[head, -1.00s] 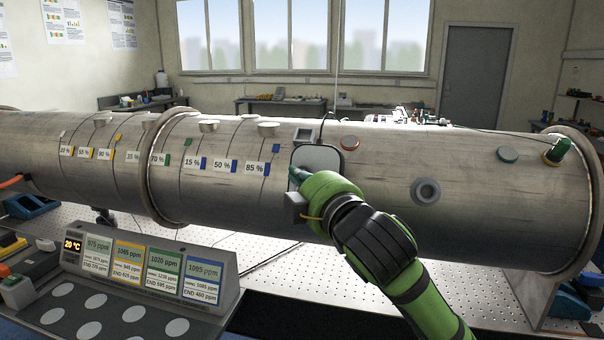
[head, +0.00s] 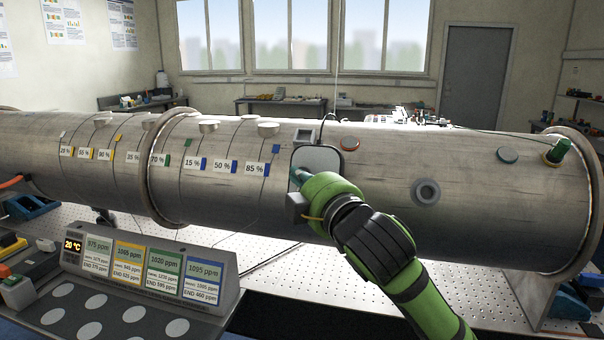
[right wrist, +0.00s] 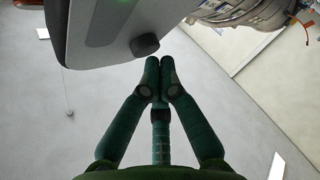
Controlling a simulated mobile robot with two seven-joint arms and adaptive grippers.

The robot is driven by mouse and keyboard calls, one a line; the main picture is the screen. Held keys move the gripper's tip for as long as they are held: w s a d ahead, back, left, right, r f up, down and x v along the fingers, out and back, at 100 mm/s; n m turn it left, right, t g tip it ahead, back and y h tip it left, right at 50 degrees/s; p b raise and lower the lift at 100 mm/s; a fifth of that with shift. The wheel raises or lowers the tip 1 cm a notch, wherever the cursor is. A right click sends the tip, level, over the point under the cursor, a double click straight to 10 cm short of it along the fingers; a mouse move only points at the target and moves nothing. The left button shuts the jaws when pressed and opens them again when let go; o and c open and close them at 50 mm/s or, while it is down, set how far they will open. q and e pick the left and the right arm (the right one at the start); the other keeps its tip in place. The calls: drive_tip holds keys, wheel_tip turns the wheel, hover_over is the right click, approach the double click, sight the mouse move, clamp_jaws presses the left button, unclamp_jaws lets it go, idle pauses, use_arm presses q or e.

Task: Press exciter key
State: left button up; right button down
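A pale grey device (head: 322,157) with a dark rim sits on the front of the large metal pipe. My right gripper (head: 297,176) is in front of its lower left part and hides some of it. In the right wrist view the device's casing (right wrist: 95,35) fills the upper left, with a green glow and a round dark knob (right wrist: 145,45) on its edge. No label shows on the knob. My right gripper (right wrist: 160,62) has its fingertips together, empty, close beside the knob; I cannot tell whether they touch it. My left gripper is out of view.
The metal pipe (head: 390,160) crosses the table, with percent labels on its left part. A console (head: 150,268) with ppm cards and a 20 °C display stands at front left. A round port (head: 427,191) and a green-topped fitting (head: 557,150) are on the pipe's right part.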

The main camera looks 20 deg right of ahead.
drive_tip(key=shift+w+d+f, duration=0.2)
drive_tip(key=shift+w+d, duration=0.05)
drive_tip(key=shift+w, duration=0.05)
idle(0.9)
drive_tip(key=shift+r, duration=0.1)
drive_tip(key=shift+s+a+r+p, duration=0.2)
drive_tip(key=shift+s+a+p, duration=0.2)
drive_tip(key=shift+s+p, duration=0.2)
drive_tip(key=s+a+p, duration=0.1)
drive_tip(key=s+r+p, duration=0.1)
drive_tip(key=s+a+r+p, duration=0.1)
drive_tip(key=shift+s+a, duration=0.3)
drive_tip(key=shift+s, duration=0.1)
idle(0.8)
